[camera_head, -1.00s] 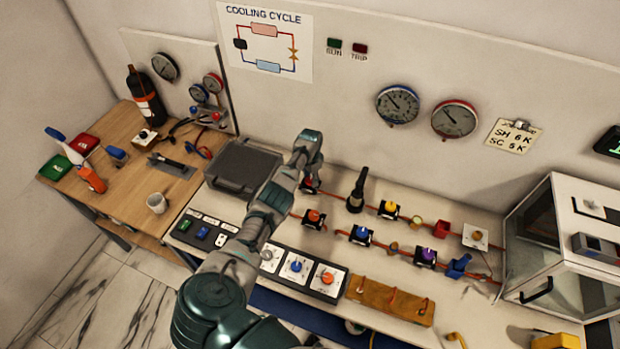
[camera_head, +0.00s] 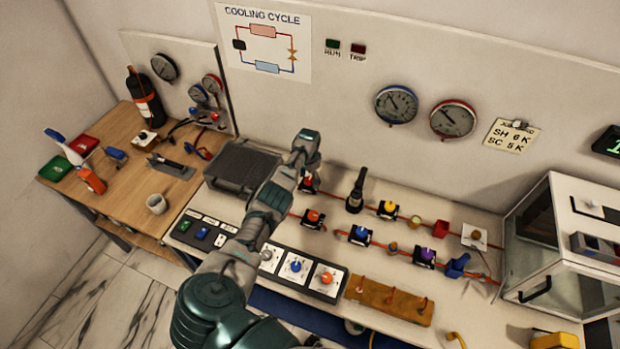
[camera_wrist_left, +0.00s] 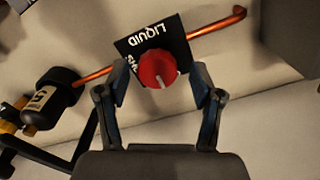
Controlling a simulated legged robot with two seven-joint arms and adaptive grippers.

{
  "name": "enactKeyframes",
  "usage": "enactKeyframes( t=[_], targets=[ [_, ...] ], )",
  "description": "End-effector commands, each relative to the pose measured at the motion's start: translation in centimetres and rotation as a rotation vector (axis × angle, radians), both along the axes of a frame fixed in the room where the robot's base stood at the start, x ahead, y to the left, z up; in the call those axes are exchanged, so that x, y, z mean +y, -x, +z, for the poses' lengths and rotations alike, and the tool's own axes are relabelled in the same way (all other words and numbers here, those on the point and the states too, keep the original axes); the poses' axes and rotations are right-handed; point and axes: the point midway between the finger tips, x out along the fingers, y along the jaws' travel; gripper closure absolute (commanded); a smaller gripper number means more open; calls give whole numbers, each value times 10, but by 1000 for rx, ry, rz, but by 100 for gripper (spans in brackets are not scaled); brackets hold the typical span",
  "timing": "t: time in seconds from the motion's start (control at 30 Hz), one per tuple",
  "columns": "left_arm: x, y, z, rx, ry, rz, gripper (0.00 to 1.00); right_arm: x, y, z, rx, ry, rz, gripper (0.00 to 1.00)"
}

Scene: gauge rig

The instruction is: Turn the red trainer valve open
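The red trainer valve is a round red knob (camera_wrist_left: 157,69) with a pale pointer mark, on a black plate (camera_wrist_left: 135,45) lettered "LIQUID". A copper pipe (camera_wrist_left: 215,27) runs out from it. My left gripper (camera_wrist_left: 160,82) is open, its two fingers on either side of the knob with a visible gap on each side. In the head view my left gripper (camera_head: 309,174) is over the back pipe row, and the red valve (camera_head: 309,187) is mostly hidden beneath it. My right gripper is not in view.
An orange-red knob (camera_head: 314,216) sits just in front, and a black upright cylinder (camera_head: 356,190) stands to the right. A dark case (camera_head: 243,165) lies to the left. Yellow (camera_head: 389,206), blue (camera_head: 359,233) and purple (camera_head: 427,254) knobs line the bench further right.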

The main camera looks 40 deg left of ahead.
Motion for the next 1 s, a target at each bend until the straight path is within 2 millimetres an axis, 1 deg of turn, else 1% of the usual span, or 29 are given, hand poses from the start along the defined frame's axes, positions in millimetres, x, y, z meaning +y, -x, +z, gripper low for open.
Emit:
enactKeyframes(
  t=[0.23, 0.37, 0.47, 0.6, 0.7, 0.83, 1.0],
  targets=[
    [-1, 0, 2, 1, 0, -1, 34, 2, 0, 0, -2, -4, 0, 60],
    [-1, -1, 15, -1, 0, -2, 34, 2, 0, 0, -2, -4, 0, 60],
    [0, 0, 30, -1, -3, -3, 34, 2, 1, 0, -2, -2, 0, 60],
    [0, -1, 65, -4, -2, -1, 34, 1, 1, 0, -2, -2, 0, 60],
    [1, -1, 87, -3, -2, -1, 34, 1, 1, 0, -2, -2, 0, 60],
    [1, -1, 106, -1, 0, -1, 34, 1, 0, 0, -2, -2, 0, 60],
    [1, -1, 118, 0, 1, 0, 34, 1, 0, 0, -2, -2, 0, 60]
  ],
)
